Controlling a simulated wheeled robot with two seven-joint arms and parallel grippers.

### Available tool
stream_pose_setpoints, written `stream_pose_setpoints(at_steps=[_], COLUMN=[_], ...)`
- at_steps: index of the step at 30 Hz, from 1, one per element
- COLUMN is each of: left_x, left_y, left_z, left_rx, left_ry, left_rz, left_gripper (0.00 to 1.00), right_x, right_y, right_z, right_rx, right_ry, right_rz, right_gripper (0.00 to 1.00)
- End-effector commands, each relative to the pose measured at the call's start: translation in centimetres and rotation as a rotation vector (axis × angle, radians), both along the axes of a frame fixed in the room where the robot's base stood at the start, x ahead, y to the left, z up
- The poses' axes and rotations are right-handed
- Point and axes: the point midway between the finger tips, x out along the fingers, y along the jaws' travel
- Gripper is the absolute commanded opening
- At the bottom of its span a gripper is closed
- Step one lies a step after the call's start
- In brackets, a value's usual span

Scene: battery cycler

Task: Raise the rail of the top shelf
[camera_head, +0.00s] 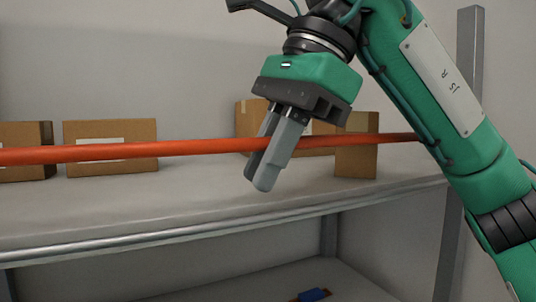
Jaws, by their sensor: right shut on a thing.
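An orange-red rail (190,147) runs across the front of the top shelf (200,202), above its surface and in front of the boxes. It spans from the left picture edge to behind my right arm. My right gripper (264,178), with grey fingers on a green and black body, comes down from above and is shut on the rail right of the middle. The rail's right end is hidden by my green right arm. My left gripper is not in view.
Cardboard boxes stand behind the rail: one at the far left (22,138), one beside it (110,133), others near my gripper (356,158). A grey post (469,50) rises at the right. A lower shelf (250,283) holds a small blue thing (314,294).

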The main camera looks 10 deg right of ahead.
Motion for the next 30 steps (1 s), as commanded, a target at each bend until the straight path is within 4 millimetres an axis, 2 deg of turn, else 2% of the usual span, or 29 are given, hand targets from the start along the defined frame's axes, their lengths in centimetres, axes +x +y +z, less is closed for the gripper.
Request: stream_pose_setpoints(at_steps=[4, 5, 8, 23, 26, 30], left_x=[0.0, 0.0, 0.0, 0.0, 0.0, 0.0], left_y=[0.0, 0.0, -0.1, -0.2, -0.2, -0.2], left_z=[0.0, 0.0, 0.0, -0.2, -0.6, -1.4], left_rx=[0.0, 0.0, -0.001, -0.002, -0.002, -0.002], left_ry=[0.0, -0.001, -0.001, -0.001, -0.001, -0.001], left_rz=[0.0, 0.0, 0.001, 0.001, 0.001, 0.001], left_gripper=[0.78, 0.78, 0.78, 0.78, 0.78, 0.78], right_x=[0.0, 0.0, 0.0, 0.0, 0.0, -0.1], right_y=[0.0, 0.0, 0.0, -0.1, -0.5, -1.4], right_z=[-0.1, -0.1, -0.1, 0.2, 0.9, 2.9], right_rx=[-0.001, -0.001, -0.001, 0.001, 0.001, 0.002], right_ry=[0.001, 0.001, 0.001, -0.002, -0.001, -0.002], right_rz=[0.0, 0.0, 0.0, -0.001, -0.002, -0.002], right_gripper=[0.0, 0.14, 0.34, 0.34, 0.34, 0.34])
